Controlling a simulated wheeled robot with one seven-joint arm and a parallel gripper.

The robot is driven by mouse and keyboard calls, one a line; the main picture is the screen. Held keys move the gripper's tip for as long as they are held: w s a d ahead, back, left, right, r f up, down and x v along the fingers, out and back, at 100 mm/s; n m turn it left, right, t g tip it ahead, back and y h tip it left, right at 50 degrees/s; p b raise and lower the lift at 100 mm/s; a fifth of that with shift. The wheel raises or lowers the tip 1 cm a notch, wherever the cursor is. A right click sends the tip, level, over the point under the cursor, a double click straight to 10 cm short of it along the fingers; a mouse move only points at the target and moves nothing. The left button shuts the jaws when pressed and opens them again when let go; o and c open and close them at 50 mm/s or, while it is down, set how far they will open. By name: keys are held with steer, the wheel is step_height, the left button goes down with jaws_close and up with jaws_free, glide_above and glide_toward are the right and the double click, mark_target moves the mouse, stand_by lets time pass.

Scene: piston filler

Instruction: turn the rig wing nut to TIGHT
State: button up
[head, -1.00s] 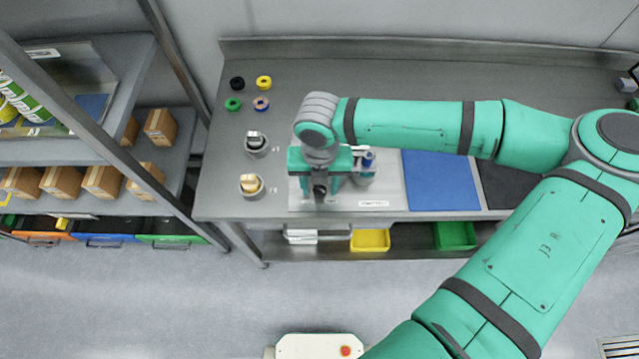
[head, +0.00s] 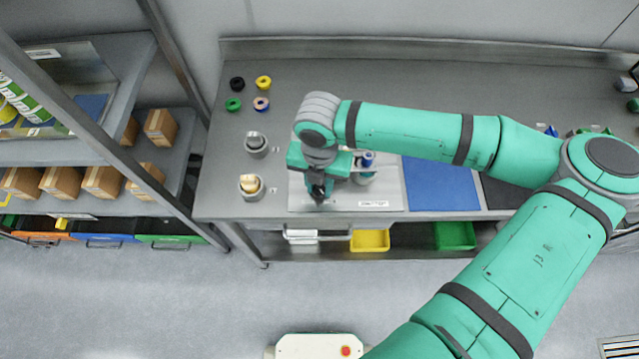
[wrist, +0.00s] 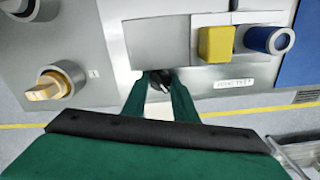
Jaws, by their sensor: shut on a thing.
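My gripper (head: 318,196) points down at the rig's plate (head: 350,204) on the bench in the head view. In the wrist view my gripper (wrist: 160,98) has its green fingers closed around a small dark part, the wing nut (wrist: 158,82), at the front of the grey metal rig (wrist: 160,40). The fingers hide most of the nut, and its position against any TIGHT mark cannot be read. In the head view my wrist and hand cover the nut and much of the rig.
A yellow block (wrist: 216,44) and a blue-ended cylinder (wrist: 270,40) sit right of the fingers. A cream knob (head: 250,186) and a dark-topped knob (head: 256,145) stand to the left. Small coloured rings lie behind them. A blue mat (head: 440,182) lies to the right.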

steer(key=shift+m, duration=2.2)
steer(key=o, duration=1)
steer(key=shift+o, duration=0.2)
steer(key=shift+w, duration=0.1)
steer(key=shift+r, duration=0.1)
